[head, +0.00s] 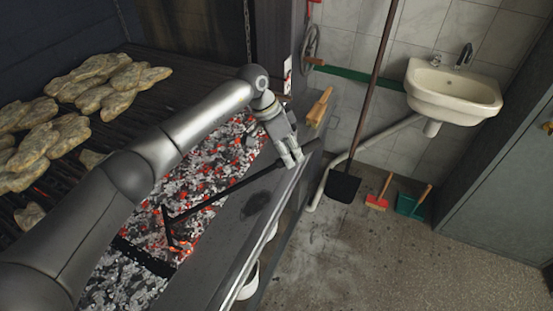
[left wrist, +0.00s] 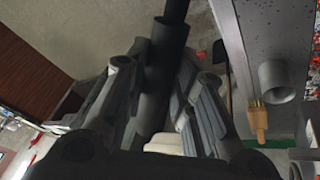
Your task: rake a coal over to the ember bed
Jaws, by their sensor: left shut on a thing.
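My left gripper (head: 291,157) is shut on the black handle of a rake (head: 225,191), over the metal ledge beside the coals. In the left wrist view the dark handle (left wrist: 167,75) passes between the fingers of my left gripper (left wrist: 158,105). The rake's head (head: 170,230) lies low over the ember bed (head: 205,215), a strip of grey and glowing orange coals; I cannot tell whether it touches a coal. A dark bar (head: 145,257) crosses the bed, with greyer coals (head: 122,284) on its near side. My arm hides part of the coals. My right gripper is out of view.
A grill rack with several pieces of meat (head: 108,82) is at the left. The metal ledge (head: 232,242) has a dark stain and borders the coals. A sink (head: 453,92) and shovel (head: 343,187) are beyond.

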